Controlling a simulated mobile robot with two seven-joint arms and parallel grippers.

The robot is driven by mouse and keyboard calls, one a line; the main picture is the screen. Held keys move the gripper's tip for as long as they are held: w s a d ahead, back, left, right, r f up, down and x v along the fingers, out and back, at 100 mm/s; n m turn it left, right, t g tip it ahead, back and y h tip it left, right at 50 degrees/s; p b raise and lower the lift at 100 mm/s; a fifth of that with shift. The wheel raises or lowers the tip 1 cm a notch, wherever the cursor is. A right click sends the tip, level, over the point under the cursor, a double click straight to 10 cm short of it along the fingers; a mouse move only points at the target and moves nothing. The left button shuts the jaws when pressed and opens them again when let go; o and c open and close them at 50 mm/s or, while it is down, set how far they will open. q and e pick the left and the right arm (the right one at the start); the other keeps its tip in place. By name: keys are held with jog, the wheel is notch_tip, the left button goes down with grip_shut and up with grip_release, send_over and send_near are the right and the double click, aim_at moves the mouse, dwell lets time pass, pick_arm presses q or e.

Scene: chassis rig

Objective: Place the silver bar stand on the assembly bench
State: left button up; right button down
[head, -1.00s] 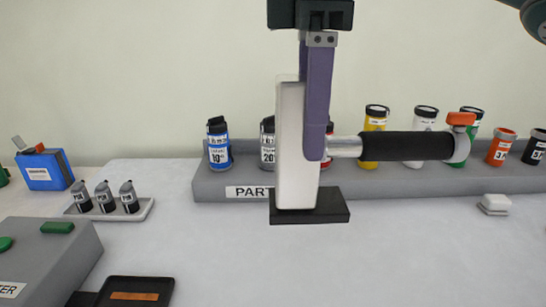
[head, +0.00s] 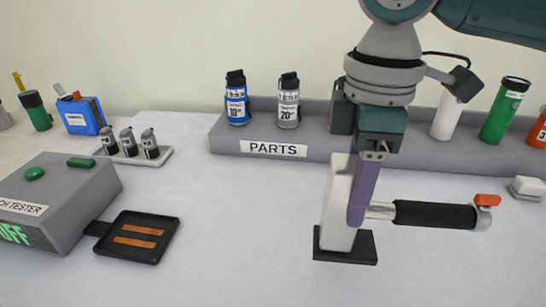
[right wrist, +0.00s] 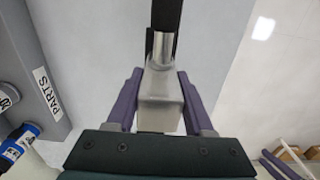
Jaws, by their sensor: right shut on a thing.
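The silver bar stand (head: 338,210) has a pale upright block, a black base plate (head: 345,246) and a horizontal silver bar with a black sleeve and an orange-tipped end pointing right. My right gripper (head: 360,205) comes down from above and is shut on the upright block. In the right wrist view the stand's block (right wrist: 160,100) sits between the two purple fingers. The stand is upright, over the pale assembly bench (head: 230,240); I cannot tell whether its base touches the surface. My left gripper is not in view.
A grey PARTS rack (head: 225,135) with several canisters runs along the back. At left are a grey tester box (head: 70,200) and its black tray (head: 130,255). A white block (head: 527,187) lies at right. The bench front and middle are clear.

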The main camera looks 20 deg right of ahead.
jog(key=shift+f+b, duration=0.35)
jog(key=shift+f, duration=2.1)
jog(key=shift+f, duration=0.1)
jog(key=shift+c, duration=1.4)
grip_release()
jog(key=shift+f, duration=0.1)
notch_tip(320, 180, up, 12)
jog(key=shift+r+p, duration=0.2)
jog(key=shift+p, duration=0.65)
